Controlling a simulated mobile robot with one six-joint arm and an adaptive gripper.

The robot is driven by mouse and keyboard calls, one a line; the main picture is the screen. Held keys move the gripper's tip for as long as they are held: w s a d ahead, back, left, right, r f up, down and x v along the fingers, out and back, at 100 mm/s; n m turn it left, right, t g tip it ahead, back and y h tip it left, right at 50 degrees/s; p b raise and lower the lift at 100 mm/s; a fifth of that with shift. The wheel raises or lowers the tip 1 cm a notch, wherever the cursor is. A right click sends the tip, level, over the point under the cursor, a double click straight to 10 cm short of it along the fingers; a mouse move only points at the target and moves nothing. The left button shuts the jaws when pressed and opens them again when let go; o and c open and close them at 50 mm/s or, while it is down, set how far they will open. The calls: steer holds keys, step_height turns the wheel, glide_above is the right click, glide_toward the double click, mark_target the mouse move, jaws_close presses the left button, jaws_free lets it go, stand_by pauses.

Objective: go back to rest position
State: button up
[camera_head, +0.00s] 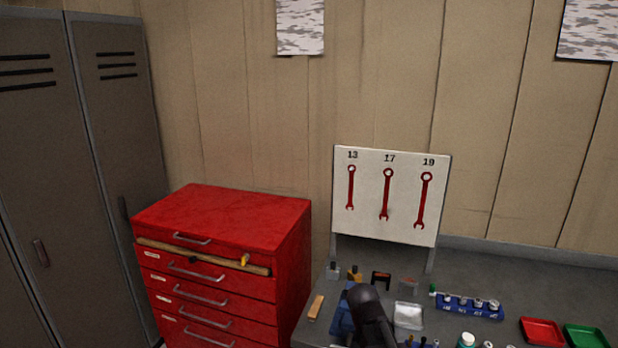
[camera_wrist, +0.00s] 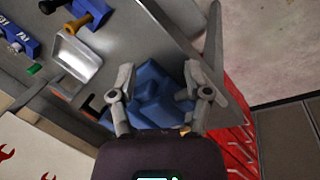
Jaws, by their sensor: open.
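My gripper (camera_wrist: 158,72) is open in the wrist view, its two grey fingers spread apart with nothing seen held between them. A blue object (camera_wrist: 152,92) lies below and between the fingers on the grey workbench. I cannot tell whether the fingers touch it. In the head view, a dark part of my arm (camera_head: 370,318) stands over the bench at the bottom middle. It hides part of the blue object (camera_head: 341,318) there. The fingers cannot be made out in the head view.
A red drawer cabinet (camera_head: 215,215) stands left of the bench. A wrench board (camera_head: 390,195) rises at the back. A metal tray (camera_head: 408,316), a blue socket rack (camera_head: 468,306), a red tray (camera_head: 542,332) and a green tray (camera_head: 586,337) lie right. Grey lockers (camera_head: 110,150) stand far left.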

steer(key=s+f+m+g+y+b, duration=0.1)
steer(key=s+f+m+y+b, duration=0.2)
steer(key=s+f+m+b, duration=0.2)
step_height(320, 180, down, 3)
steer(key=s+b, duration=0.1)
steer(key=s, duration=0.1)
steer(key=shift+s+a+r+m+g+b, duration=0.2)
steer(key=shift+s+m+g+b, duration=0.1)
steer(key=shift+m+b, duration=0.1)
stand_by(1.2)
